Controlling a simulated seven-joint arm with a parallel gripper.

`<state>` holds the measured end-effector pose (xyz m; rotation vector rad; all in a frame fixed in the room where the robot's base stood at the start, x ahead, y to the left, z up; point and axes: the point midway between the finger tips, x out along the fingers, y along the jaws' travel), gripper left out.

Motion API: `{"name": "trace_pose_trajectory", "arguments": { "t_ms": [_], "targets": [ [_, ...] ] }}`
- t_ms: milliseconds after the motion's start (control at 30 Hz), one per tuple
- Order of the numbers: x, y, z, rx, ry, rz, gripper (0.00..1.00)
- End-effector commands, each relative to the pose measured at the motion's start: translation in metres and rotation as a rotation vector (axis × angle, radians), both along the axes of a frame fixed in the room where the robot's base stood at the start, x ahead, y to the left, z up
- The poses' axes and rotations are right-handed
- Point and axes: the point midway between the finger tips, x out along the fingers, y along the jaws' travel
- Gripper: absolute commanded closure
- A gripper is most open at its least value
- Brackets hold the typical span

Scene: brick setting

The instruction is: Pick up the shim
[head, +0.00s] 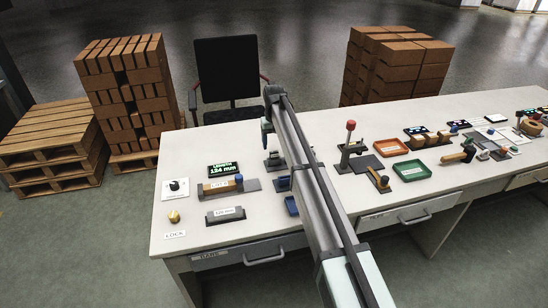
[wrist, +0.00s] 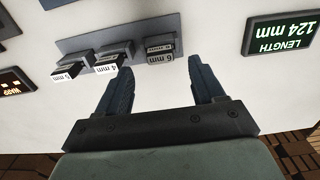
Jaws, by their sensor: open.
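Three small dark shim blocks with white labels sit in a row on a grey-blue strip in the wrist view. One block (wrist: 160,50) lies just beyond and between my open fingertips, its label seeming to read 6 mm. The middle block (wrist: 113,58), apparently 4 mm, is close to the left fingertip. The block at the left (wrist: 72,67) seems to read 5 mm. My gripper (wrist: 157,68) is open and empty, with no clear contact with any block. In the head view my gripper (head: 268,132) hangs above the table; the blocks (head: 273,160) are small there.
A length display (wrist: 283,34) reads 124 mm.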

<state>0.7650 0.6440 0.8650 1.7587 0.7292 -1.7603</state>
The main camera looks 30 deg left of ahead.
Motion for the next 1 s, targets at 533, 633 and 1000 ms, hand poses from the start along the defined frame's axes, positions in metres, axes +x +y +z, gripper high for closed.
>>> {"name": "trace_pose_trajectory", "arguments": {
  "t_ms": [533,633,1000],
  "targets": [
    [-0.002,-0.001,-0.051,0.000,0.000,0.000,0.32],
    [-0.002,-0.001,-0.054,0.001,-0.001,0.000,0.32],
    [-0.002,0.000,-0.053,0.001,-0.001,0.000,0.53]
  ]
}}
